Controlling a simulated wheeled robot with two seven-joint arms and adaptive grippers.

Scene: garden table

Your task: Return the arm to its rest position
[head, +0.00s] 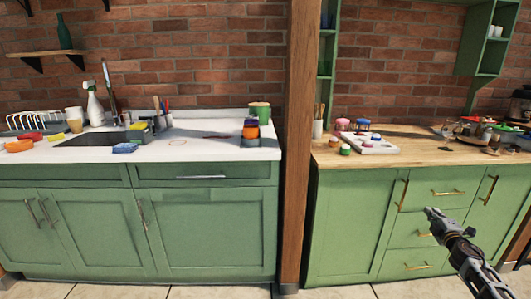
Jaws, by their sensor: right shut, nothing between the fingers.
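My right gripper (433,213) is in the lower right of the head view. Its arm comes in from the bottom right corner. The gripper is shut and empty, and it shows in front of the green drawers (447,193), below the level of the wooden counter (410,163). It appears apart from the drawers, though the gap is hard to judge. My left gripper is not in view.
A wooden post (298,140) stands between the white counter (215,156) and the wooden counter. A white tray (378,149) with small jars lies on the wooden counter. Tiled floor is clear.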

